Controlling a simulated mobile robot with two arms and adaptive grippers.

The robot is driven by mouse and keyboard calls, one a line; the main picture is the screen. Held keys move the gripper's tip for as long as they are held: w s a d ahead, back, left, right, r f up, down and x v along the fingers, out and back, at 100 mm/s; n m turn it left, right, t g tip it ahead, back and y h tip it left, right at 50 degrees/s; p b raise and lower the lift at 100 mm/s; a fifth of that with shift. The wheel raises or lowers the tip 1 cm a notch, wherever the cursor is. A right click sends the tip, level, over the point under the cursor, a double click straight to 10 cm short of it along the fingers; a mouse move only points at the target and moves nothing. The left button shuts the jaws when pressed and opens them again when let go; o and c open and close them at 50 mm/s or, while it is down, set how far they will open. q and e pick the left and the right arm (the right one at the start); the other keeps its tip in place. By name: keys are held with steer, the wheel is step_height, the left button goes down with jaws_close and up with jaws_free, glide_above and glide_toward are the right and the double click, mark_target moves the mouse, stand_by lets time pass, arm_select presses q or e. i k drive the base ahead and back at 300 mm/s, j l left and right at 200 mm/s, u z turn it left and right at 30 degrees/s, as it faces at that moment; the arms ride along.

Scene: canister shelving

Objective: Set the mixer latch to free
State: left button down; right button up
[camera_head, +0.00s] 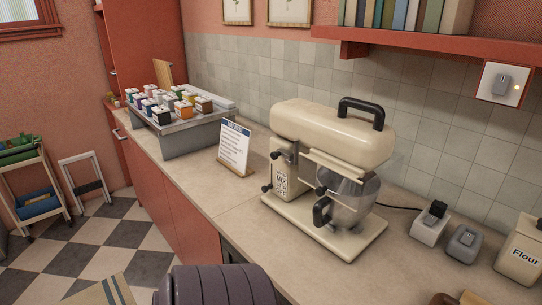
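The cream stand mixer (333,132) stands on the counter, with a black handle (362,112) on top of its head. Its metal bowl (350,203) sits under the head on the base plate (352,244). Several small black knobs show on the mixer's left side, one near the top of the stand (275,155) and one lower down (266,188). A small label panel (281,180) sits between them, its lettering too small to read surely. I cannot tell which knob is the latch or how it is set. Neither of my grippers is in view.
A sign (235,148) and a stepped rack (192,136) of small canisters stand left of the mixer. Small grey devices (464,244) and a flour canister (522,251) stand right. A red shelf (430,45) hangs above. The counter in front of the sign is clear.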

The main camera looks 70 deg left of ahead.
mark_target(283, 152)
steer(key=u, duration=2.25)
